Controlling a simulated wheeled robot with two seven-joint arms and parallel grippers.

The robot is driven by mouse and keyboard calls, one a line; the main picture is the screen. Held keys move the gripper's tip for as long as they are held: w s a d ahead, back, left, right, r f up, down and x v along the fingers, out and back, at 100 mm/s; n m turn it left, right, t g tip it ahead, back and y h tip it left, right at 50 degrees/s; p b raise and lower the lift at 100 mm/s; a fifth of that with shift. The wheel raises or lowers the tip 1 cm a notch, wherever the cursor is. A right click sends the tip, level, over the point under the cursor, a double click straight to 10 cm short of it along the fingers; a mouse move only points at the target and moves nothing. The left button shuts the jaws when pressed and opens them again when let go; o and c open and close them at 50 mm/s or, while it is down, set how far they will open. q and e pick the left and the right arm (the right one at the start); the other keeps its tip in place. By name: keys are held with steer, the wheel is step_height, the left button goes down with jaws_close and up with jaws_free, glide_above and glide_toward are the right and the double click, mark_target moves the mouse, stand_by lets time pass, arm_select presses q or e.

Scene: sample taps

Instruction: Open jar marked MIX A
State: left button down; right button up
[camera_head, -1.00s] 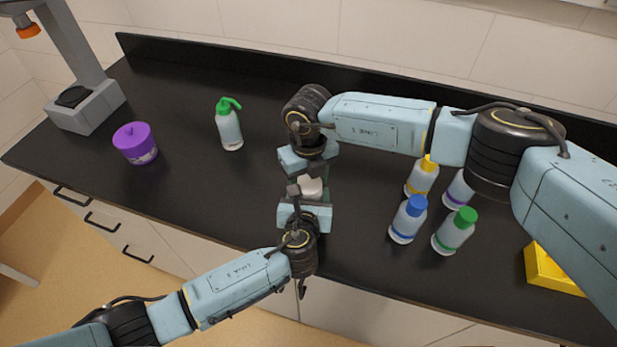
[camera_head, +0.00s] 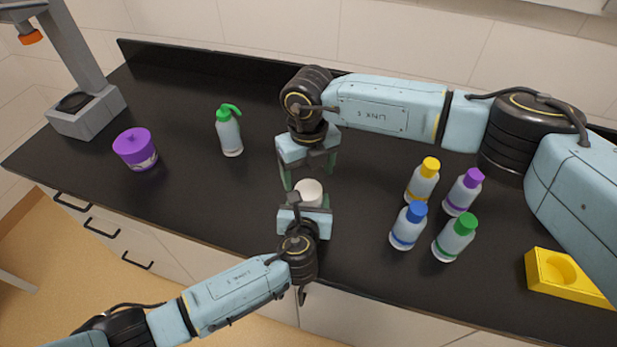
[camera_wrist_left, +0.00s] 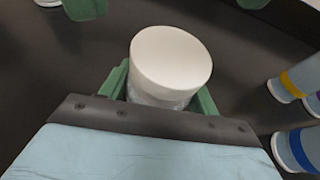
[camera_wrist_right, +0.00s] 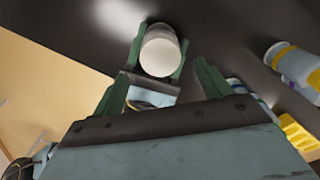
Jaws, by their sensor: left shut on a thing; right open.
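A jar with a white lid (camera_head: 308,190) stands upright near the counter's front edge; the lid is on it. In the left wrist view the lid (camera_wrist_left: 171,58) covers most of its clear body. My left gripper (camera_head: 306,209) is shut around the jar's body from the front. My right gripper (camera_head: 309,173) is open and empty, above and behind the lid and apart from it. The right wrist view shows the lid (camera_wrist_right: 160,56) beyond its spread fingers. No MIX A marking can be read on this jar.
Several bottles stand right, with blue (camera_head: 409,226), green (camera_head: 454,236), yellow (camera_head: 422,182) and purple (camera_head: 463,192) caps. A yellow holder (camera_head: 568,275) lies far right. A grey stand (camera_head: 88,112) is far left.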

mark_target(309, 189)
step_height(309, 189, up, 3)
steer(key=shift+f, duration=4)
steer(key=shift+c, duration=0.5)
steer(key=c, duration=0.9)
steer(key=o, duration=1)
steer(key=shift+r, duration=0.1)
steer(key=shift+r, duration=2.2)
arm_select(q)
steer(key=shift+c, duration=1.5)
jaws_free()
